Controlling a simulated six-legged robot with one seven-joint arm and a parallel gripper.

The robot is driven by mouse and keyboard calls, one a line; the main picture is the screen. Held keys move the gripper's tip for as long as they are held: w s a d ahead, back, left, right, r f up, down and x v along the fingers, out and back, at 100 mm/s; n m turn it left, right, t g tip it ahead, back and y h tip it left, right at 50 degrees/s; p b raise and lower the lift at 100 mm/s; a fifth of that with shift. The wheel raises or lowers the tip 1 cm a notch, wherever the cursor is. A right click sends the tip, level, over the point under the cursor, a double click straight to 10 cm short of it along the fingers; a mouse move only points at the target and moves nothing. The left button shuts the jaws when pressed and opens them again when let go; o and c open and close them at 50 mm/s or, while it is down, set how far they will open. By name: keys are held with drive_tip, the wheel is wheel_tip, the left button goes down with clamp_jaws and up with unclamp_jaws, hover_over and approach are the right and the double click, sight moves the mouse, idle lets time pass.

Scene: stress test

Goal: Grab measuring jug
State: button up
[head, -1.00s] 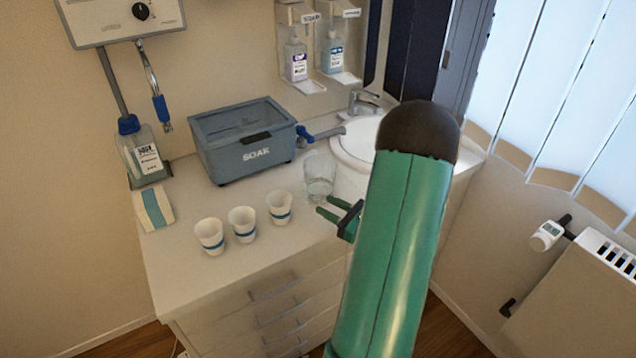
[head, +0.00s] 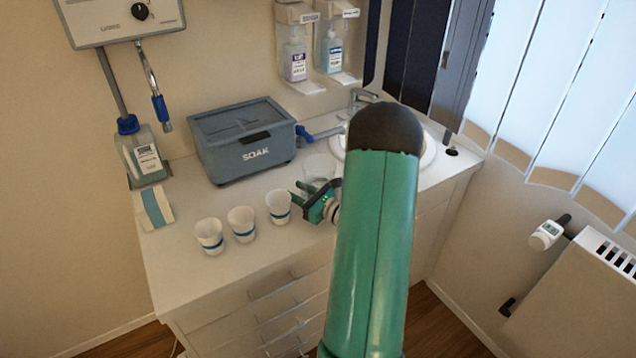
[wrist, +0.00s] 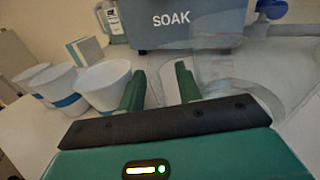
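The measuring jug (head: 319,166) is a clear, see-through vessel on the white counter, in front of the sink. My arm and gripper hide its lower part in the head view. My gripper (head: 301,189) is in front of the jug and slightly to its left, beside the nearest paper cup. The jug's faint clear outline (wrist: 245,85) is at the right there, by the right finger. I cannot tell whether that finger touches it.
Several white cups with blue bands (head: 241,224) stand in a row left of my gripper. A grey SOAK box (head: 243,150) is behind, with a blue tap at its right. The sink (head: 428,158) is at the back right.

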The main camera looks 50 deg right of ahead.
clamp_jaws()
drive_tip(key=shift+r, duration=0.15)
